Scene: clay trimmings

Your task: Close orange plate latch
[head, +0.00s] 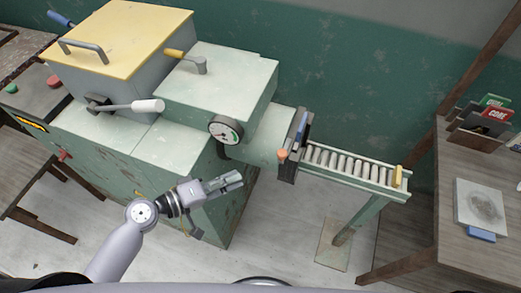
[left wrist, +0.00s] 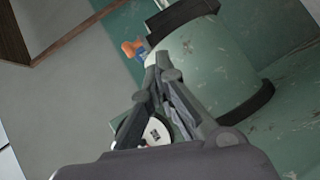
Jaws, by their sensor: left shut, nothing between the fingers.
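The orange latch knob (head: 282,154) sits at the lower front edge of the dark plate (head: 298,135) at the outlet end of the green machine. In the left wrist view the orange piece (left wrist: 130,48) shows beyond the fingers, beside the green barrel (left wrist: 195,60). My left gripper (head: 236,180) is shut and empty. In the head view it appears to the left of and below the orange knob, apart from it. In the left wrist view its closed fingers (left wrist: 160,65) point toward the barrel. My right gripper is not in view.
A pressure gauge (head: 225,130) sits on the machine. A roller conveyor (head: 350,166) runs right from the plate. A wooden table (head: 460,255) with a grey slab (head: 481,204) stands at the right. Open floor lies below the conveyor.

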